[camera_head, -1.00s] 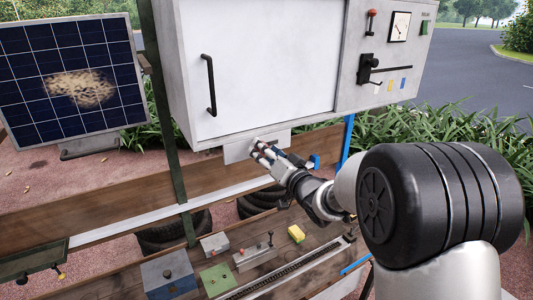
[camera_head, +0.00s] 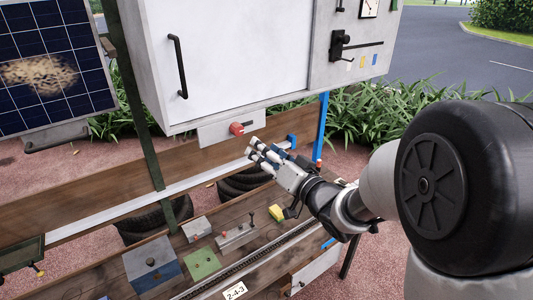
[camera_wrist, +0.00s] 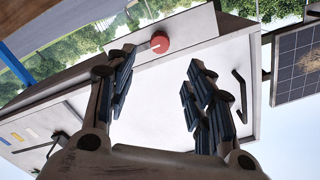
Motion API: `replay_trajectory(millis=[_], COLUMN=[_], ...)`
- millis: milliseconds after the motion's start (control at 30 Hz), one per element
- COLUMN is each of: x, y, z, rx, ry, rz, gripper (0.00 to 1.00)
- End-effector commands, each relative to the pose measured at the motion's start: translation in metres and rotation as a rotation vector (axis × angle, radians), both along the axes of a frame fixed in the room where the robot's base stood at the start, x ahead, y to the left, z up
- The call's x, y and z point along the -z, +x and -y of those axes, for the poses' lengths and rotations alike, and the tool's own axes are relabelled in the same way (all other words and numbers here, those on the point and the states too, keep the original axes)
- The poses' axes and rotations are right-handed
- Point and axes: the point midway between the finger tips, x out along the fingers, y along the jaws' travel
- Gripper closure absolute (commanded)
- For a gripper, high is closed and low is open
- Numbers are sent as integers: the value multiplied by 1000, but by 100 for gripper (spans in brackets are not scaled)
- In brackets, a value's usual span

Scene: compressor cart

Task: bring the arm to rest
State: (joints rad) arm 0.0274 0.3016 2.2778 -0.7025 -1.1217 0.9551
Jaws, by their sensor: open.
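My gripper (camera_head: 257,156) is open and empty in the head view, in front of the cart below the white cabinet. A red knob (camera_head: 237,128) on a grey plate (camera_head: 212,135) under the cabinet is up and left of the fingertips, apart from them. In the wrist view my gripper (camera_wrist: 160,88) shows its two fingers spread wide with nothing between them. The red knob (camera_wrist: 159,42) shows beyond the fingers, and the white cabinet (camera_wrist: 150,100) fills much of the picture behind them.
A lower shelf holds a blue-grey box (camera_head: 152,262), a green plate (camera_head: 202,264) and a yellow block (camera_head: 276,213). A blue post (camera_head: 323,125) stands right of my gripper. A solar panel (camera_head: 50,65) is at the left. The cabinet has a black handle (camera_head: 178,68).

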Motion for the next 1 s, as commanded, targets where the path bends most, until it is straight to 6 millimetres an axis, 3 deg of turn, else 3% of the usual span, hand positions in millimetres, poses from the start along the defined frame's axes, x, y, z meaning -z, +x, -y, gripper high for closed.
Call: replay_trajectory(millis=[400, 533, 633, 767, 867, 1000], x=[4, 19, 41, 75, 106, 156], y=[-1, -3, -16, -54, -97, -173], z=[5, 29, 60, 103, 129, 148], rx=[22, 128, 248, 378, 434, 434], ry=[-27, -150, -297, -476, -586, -704], rz=[-3, -30, -91, -224, -353, -555], gripper=[52, 52, 52, 52, 52, 52])
